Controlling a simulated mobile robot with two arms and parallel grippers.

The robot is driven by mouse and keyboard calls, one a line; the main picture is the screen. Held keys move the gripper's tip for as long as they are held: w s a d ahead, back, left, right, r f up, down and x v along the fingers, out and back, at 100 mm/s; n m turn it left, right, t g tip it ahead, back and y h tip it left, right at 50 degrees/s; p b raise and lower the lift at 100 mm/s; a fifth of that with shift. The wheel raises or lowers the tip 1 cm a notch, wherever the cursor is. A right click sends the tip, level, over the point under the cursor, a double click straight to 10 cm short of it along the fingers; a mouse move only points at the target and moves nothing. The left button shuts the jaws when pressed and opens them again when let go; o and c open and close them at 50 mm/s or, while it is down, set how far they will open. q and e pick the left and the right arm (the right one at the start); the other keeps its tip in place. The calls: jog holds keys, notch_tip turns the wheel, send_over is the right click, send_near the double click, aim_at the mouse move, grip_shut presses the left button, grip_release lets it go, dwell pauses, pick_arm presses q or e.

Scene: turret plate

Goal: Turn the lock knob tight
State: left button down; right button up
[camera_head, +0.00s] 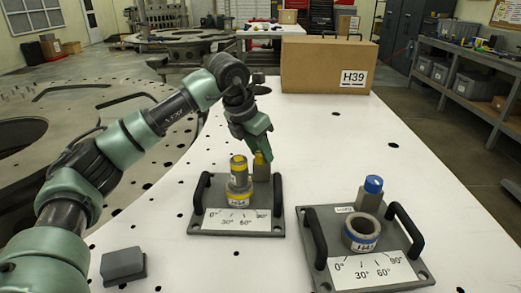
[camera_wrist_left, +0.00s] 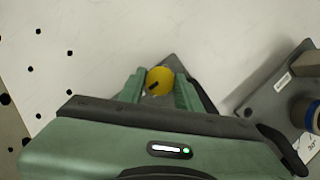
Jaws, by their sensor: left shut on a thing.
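A yellow lock knob (camera_head: 259,158) tops a grey post (camera_head: 262,173) at the back right of the left turret plate (camera_head: 206,224). My left gripper (camera_head: 262,152) reaches down over this post and is shut on the yellow knob. In the left wrist view the yellow knob (camera_wrist_left: 158,80), with a dark mark on it, sits between the fingers (camera_wrist_left: 158,88). A yellow-banded cylinder (camera_head: 239,172) stands upright in the ring of the left plate. My right gripper is not in view.
A second plate (camera_head: 330,230) at the right has an empty ring (camera_head: 361,231), a blue knob (camera_head: 373,184) and black handles. A cardboard box (camera_head: 325,65) marked H39 stands at the back. A small grey block (camera_head: 122,265) lies front left. The white table (camera_head: 430,170) is clear at right.

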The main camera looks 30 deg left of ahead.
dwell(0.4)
pick_arm(q)
jog(key=c, duration=1)
grip_release()
jog(key=shift+o, duration=0.2)
jog(key=v, duration=0.7)
jog(key=shift+r+b, duration=0.3)
jog(key=shift+r, duration=0.05)
jog(key=shift+s+a, duration=0.1)
jog(key=shift+s, duration=0.05)
